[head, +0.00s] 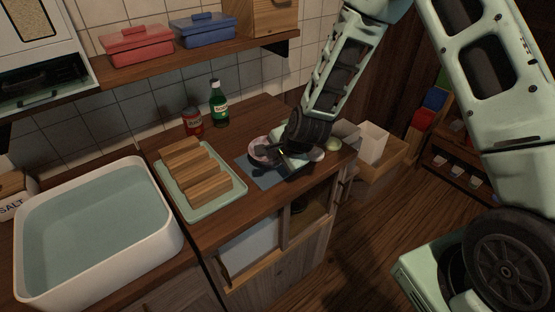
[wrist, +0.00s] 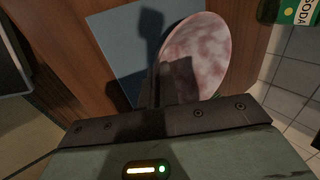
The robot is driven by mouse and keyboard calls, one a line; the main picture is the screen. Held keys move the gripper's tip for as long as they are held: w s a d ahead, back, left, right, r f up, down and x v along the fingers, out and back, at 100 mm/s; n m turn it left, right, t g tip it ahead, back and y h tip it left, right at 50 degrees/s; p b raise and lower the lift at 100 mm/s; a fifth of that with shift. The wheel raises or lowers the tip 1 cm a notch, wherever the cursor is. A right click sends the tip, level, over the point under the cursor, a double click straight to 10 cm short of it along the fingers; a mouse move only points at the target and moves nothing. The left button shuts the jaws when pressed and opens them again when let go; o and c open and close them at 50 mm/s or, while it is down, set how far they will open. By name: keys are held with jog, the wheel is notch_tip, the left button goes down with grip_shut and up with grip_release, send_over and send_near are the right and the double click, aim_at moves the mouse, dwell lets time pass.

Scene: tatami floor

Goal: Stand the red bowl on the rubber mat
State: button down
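A flat blue-grey mat (head: 262,173) lies on the wooden counter near its right end; it also shows in the wrist view (wrist: 128,38). A round, mottled pink-and-white dish (wrist: 200,50) appears beside and partly over the mat; its pale rim shows left of my gripper in the head view (head: 260,147). I cannot tell whether it is the red bowl; no plainly red bowl shows. My gripper (wrist: 166,80) is low over the mat, its dark fingers close together at the dish's near edge. Whether they pinch the rim is unclear. My gripper hides part of the mat.
A green soda bottle (head: 219,104) and a red can (head: 192,122) stand behind. A tray (head: 208,213) with wooden blocks lies left, beside a white basin (head: 100,232). Below is an open cabinet (head: 310,203).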

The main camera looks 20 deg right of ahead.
jog(key=c, duration=1.6)
grip_release()
jog(key=shift+c, duration=0.2)
jog(key=shift+r+p, duration=0.25)
jog(key=shift+p, duration=0.05)
jog(key=b+v, duration=0.1)
jog(key=v, duration=1)
jog(key=s+a+r+n+g+y, duration=0.1)
jog(key=s+a+r+n+g, duration=0.3)
jog(key=s+a+n, duration=0.6)
jog(key=s+d+r+n+g+h, duration=0.1)
jog(key=s+r+n, duration=0.1)
jog(key=s+n, duration=0.4)
jog(key=s+d+r+n+g+h, duration=0.1)
jog(key=s+r+n, duration=0.1)
jog(key=s+n, duration=0.4)
jog(key=s, duration=0.3)
jog(key=shift+s+r, duration=0.25)
jog(key=shift+s, duration=0.05)
